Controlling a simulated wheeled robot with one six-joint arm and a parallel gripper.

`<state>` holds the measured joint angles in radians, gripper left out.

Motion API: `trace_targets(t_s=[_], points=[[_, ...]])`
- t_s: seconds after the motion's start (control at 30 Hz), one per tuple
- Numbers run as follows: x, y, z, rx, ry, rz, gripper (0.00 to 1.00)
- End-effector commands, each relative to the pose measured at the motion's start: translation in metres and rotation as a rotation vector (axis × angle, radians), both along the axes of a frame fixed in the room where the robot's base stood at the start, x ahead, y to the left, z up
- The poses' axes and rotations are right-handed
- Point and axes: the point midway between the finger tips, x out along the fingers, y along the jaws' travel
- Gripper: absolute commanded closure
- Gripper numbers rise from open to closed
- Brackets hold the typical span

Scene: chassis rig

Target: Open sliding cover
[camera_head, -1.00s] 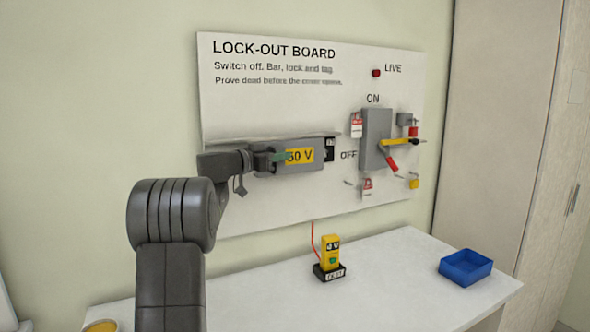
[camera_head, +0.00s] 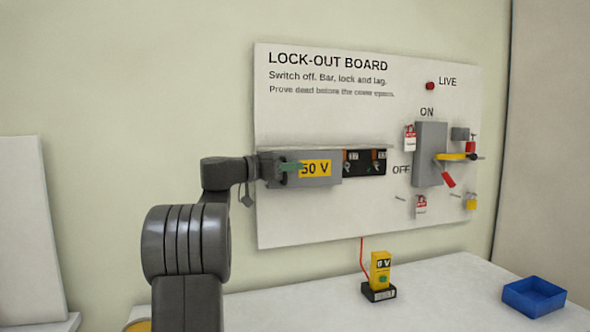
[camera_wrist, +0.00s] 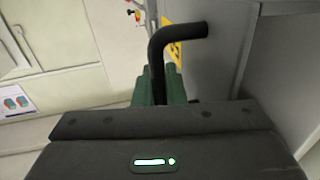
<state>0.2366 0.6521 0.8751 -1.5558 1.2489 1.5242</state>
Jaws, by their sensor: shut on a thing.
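The grey sliding cover (camera_head: 325,180) with its yellow "50 V" label (camera_head: 315,168) is at the left of the lock-out board. To its right an open black recess (camera_head: 364,162) shows terminals with small number tags. My gripper (camera_head: 288,168), with green fingers, is at the cover's left part. In the wrist view, the green fingers (camera_wrist: 160,88) are shut on the cover's black bent handle (camera_wrist: 178,37). The grey cover face (camera_wrist: 218,62) stands beside it. The exact finger contact is partly hidden by the gripper body.
Right of the recess is a grey switch box (camera_head: 430,153) with a yellow bar (camera_head: 455,157), red handle, tags and a padlock (camera_head: 471,201). The white bench holds a yellow meter (camera_head: 380,268) and blue tray (camera_head: 533,297). A pale panel (camera_head: 30,230) stands left.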

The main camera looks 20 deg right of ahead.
Motion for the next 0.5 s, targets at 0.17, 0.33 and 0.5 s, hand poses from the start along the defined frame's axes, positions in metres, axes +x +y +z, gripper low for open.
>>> trace_targets(t_s=[0.17,0.33,0.5], points=[[-0.0001,-0.0002,0.0001,0.000,0.000,0.000,1.00],[-0.0001,-0.0003,0.0002,0.000,0.000,0.000,0.80],[-0.0001,0.0000,0.0002,0.000,0.000,0.000,0.80]])
